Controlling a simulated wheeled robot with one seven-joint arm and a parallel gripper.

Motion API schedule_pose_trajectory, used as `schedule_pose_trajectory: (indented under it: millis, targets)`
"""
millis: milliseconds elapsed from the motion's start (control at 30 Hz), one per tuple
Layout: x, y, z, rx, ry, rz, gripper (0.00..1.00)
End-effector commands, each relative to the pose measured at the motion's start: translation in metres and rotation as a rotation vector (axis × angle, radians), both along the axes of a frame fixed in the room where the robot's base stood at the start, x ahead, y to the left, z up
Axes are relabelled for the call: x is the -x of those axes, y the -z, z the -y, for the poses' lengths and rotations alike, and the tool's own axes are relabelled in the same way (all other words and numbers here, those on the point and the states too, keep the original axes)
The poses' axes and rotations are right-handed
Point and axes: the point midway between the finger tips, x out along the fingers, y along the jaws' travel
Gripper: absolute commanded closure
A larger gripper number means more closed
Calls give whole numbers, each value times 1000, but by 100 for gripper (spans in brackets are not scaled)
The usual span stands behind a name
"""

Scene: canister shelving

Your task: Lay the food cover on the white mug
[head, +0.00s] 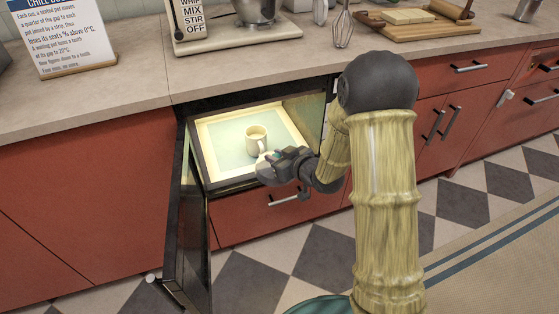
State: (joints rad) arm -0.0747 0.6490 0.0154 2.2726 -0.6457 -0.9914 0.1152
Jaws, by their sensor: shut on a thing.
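The white mug (256,138), cream-toned in this light, stands upright inside a lit, open compartment, with its handle toward the right. My gripper (277,160) is at the compartment's front right, just right of and nearer than the mug. It is shut on a small greyish rounded piece (266,174), which looks like the food cover. This piece is apart from the mug's rim and lower in the picture. The fingers and wrist hide part of it, so its full shape cannot be told.
The compartment's dark door (186,220) hangs open at the left. Above, the counter (120,98) holds a sign (66,38), a mixer (235,22), a whisk (342,24) and a wooden board (425,28). A drawer handle (284,201) sits below.

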Motion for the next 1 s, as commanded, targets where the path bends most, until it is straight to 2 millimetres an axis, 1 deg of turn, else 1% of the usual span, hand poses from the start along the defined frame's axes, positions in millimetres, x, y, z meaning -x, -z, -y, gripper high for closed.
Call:
schedule_pose_trajectory:
  millis: [1000]
  targets:
    - [-77,-1,-28,-1,-1,1,100]
